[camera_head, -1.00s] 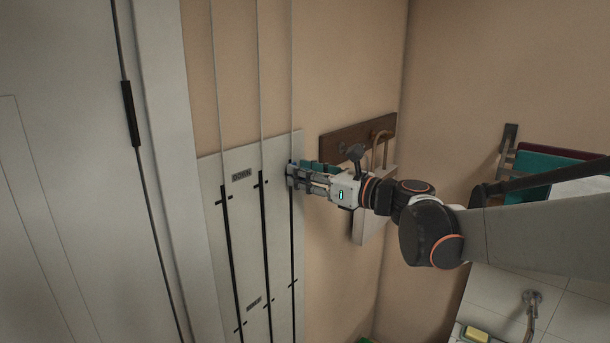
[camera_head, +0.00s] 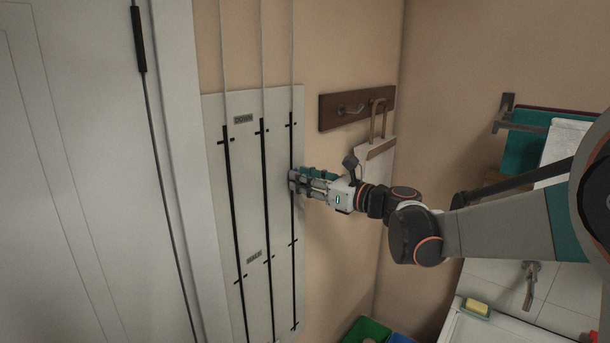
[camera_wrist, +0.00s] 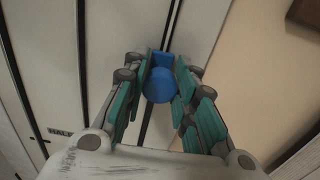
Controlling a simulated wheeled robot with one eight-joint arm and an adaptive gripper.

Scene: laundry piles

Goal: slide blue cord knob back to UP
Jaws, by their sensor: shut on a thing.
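The blue cord knob (camera_wrist: 159,84) shows in the wrist view between the teal finger pads of my gripper (camera_wrist: 160,88), which is shut on it. In the head view my gripper (camera_head: 296,181) is at the rightmost slot (camera_head: 293,225) of the pale wall panel (camera_head: 222,108) and hides the knob. It is below the slot's upper cross mark and above the lower one. The DOWN label (camera_head: 243,120) is near the panel's top and a second label (camera_head: 254,257), too small to read surely, is lower. No knob is clearly visible in the other two slots.
A white door (camera_head: 85,180) stands at the left. A towel rack (camera_head: 508,113) is at the right, and a green bin (camera_head: 366,328) is below.

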